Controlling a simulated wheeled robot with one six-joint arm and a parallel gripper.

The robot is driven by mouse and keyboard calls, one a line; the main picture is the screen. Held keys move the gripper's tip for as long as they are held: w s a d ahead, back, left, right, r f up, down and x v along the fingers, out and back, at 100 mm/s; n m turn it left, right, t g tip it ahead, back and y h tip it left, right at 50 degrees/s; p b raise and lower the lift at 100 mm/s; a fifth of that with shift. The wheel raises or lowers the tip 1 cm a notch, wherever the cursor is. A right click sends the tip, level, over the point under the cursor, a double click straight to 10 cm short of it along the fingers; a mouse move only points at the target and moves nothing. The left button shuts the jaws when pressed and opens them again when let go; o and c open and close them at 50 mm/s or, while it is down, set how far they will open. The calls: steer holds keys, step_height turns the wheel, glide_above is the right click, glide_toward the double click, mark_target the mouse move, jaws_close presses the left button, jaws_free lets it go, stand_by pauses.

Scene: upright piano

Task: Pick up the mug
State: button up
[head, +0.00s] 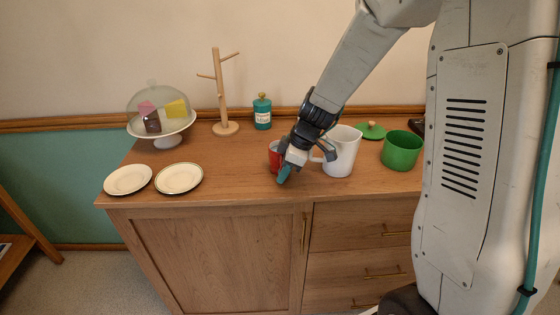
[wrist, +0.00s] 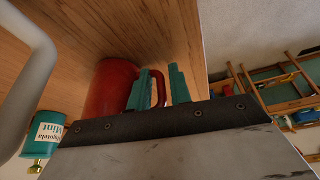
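The red mug (head: 274,156) stands on the wooden cabinet top, partly hidden behind my gripper (head: 286,170). In the wrist view the red mug (wrist: 107,88) is left of the teal fingers of my gripper (wrist: 162,88). Its handle shows between the two fingers, with a gap visible beside the right finger. The fingers are apart and the left one overlaps the handle in the picture; I cannot tell whether it touches. The lower parts of the fingers are hidden by the gripper body.
A white pitcher (head: 343,152) stands close right of the mug, its handle towards my gripper. Further right are a green pot (head: 402,151) and green lid (head: 371,131). A mint tin (head: 262,112), wooden mug tree (head: 220,95), domed cake stand (head: 163,139) and two plates (head: 179,178) stand left.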

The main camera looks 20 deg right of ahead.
jaws_close()
steer(key=shift+r, duration=0.2)
